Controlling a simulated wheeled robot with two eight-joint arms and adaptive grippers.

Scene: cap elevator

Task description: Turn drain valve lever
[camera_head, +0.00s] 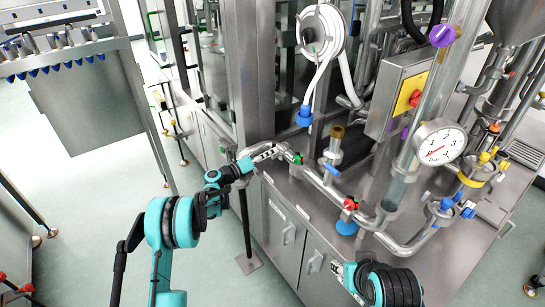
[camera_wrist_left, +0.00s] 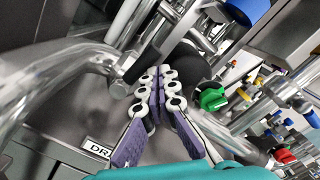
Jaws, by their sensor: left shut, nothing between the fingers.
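My left gripper (camera_head: 280,150) reaches in from the left at the pipe along the cabinet's front edge. Its fingers are closed together and empty, with the closed tips (camera_wrist_left: 158,75) in the middle of the wrist view. A green valve handle (camera_head: 297,159) sits just right of the tips; it also shows in the wrist view (camera_wrist_left: 212,98), apart from the fingers. A label reading "DRA" (camera_wrist_left: 97,147) is partly hidden behind my gripper. I cannot tell for certain which handle is the drain valve lever.
A blue lever (camera_head: 332,170) and a red valve handle (camera_head: 350,204) stand further along the steel pipe. A pressure gauge (camera_head: 438,142) stands at the right. A hose reel (camera_head: 321,30) hangs above. Open floor (camera_head: 110,190) lies to the left.

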